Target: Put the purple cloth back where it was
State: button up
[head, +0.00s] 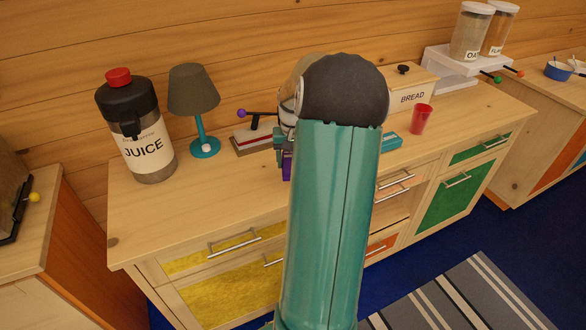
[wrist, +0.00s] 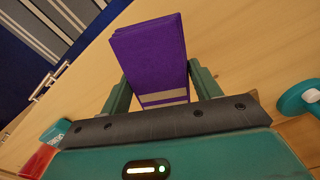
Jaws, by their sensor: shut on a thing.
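The purple cloth (wrist: 150,55) is a folded block with a pale stripe near its lower end in the wrist view. My gripper (wrist: 155,92) is shut on it, with one green finger on each side. In the head view only a small purple part of the cloth (head: 287,167) shows left of my arm, above the wooden counter (head: 240,205). My arm hides the rest of it there. I cannot tell whether the cloth touches the counter top.
A juice jug (head: 137,130) and a teal lamp (head: 195,100) stand at the left. A purple-knobbed lever (head: 255,116) sits behind my gripper. A red cup (head: 421,118), a teal box (head: 391,142) and a bread box (head: 408,90) stand right of my arm. The front left counter is clear.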

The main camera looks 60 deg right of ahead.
jog(key=shift+w+d+f, duration=0.25)
jog(key=shift+d+f, duration=0.1)
jog(key=shift+f, duration=0.2)
jog(key=shift+w+d+f, duration=0.25)
jog(key=shift+d+f, duration=0.1)
jog(key=shift+f, duration=0.2)
jog(key=shift+w+d+f, duration=0.1)
jog(key=shift+d+f, duration=0.05)
jog(key=shift+f, duration=1.5)
jog(key=shift+f, duration=0.1)
jog(key=o, duration=0.9)
jog(key=shift+o, duration=0.2)
jog(key=shift+f, duration=0.1)
notch_tip(320, 180, up, 12)
jog(key=shift+r, duration=0.25)
